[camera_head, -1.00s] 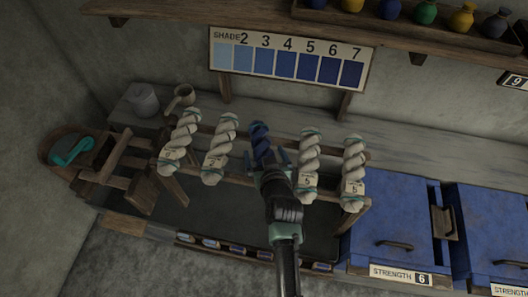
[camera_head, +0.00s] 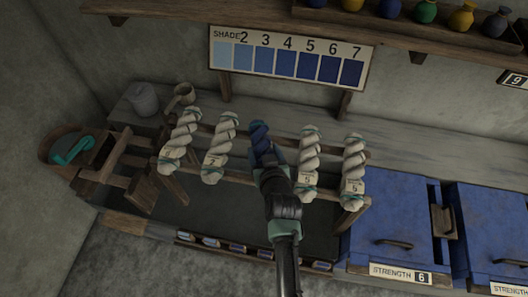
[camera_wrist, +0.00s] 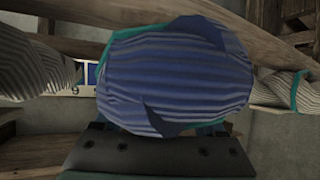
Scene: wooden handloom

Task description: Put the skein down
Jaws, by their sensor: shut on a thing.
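A dark blue skein (camera_head: 259,137) hangs in the middle of a wooden rack (camera_head: 238,178), between undyed cream skeins on both sides. My gripper (camera_head: 266,162) is at the lower part of the blue skein and shut on it. In the wrist view the blue skein (camera_wrist: 178,80) fills the middle, just beyond the gripper's dark plate, with a teal tie at its edge. The fingertips are mostly hidden behind the skein and wrist. Whether the skein's weight rests on the rack bar is hard to tell.
Cream skeins (camera_head: 221,148) and (camera_head: 309,162) hang close on either side. A shade card (camera_head: 290,60) stands behind the rack. Blue lidded vats (camera_head: 398,225) stand at the right, and a wooden stand (camera_head: 112,165) at the left.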

